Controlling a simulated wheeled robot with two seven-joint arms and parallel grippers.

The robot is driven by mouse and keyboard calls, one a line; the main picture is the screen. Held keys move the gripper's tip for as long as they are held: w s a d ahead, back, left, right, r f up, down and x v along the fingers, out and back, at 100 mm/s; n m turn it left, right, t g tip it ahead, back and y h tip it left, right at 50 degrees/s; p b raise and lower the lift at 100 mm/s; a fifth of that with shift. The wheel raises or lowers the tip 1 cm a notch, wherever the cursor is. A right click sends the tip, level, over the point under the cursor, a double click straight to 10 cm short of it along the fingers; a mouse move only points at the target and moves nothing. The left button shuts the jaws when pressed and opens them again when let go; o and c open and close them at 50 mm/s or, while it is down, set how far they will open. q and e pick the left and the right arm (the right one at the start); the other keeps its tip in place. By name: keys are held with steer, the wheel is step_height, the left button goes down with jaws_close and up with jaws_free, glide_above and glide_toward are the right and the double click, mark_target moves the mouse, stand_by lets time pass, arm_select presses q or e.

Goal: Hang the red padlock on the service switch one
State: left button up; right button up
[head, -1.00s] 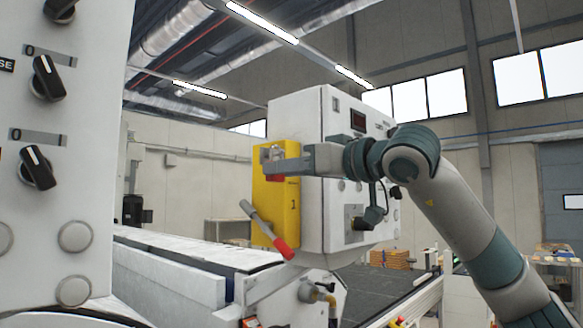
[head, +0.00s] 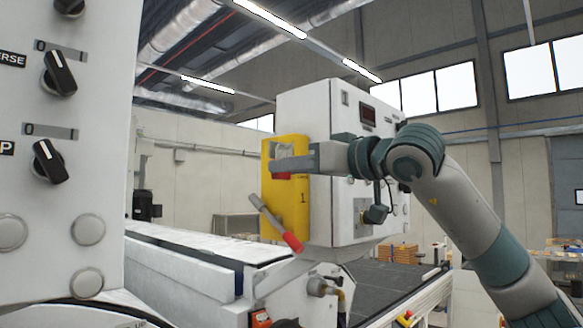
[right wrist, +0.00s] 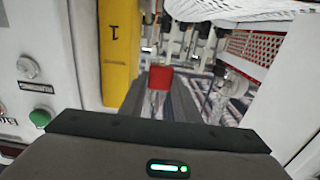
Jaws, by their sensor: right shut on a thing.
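The service switch one is a yellow box (head: 301,222) marked "1" on the side of a white cabinet. Its lever (head: 268,212) slants down to the right and ends in a red grip (head: 292,242). My right gripper (head: 284,165) is at the upper part of the yellow box, shut on the red padlock (head: 281,177). Only a little of the padlock shows below the fingers in the head view. In the right wrist view the red padlock (right wrist: 161,78) sits between the fingertips, beside the yellow box (right wrist: 119,45). I cannot tell whether its shackle touches the switch. My left gripper is not in view.
A white panel (head: 95,190) with black knobs stands close at the left. The white cabinet (head: 318,110) with a small display is behind my right gripper. A machine bed (head: 200,262) runs below the switch.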

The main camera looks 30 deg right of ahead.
steer(key=o, duration=1.1)
steer(key=shift+o, duration=0.2)
steer(key=shift+s, duration=0.15)
steer(key=b+v, duration=0.5)
steer(key=v, duration=1.2)
steer(key=shift+b, duration=0.35)
steer(key=shift+d, duration=0.1)
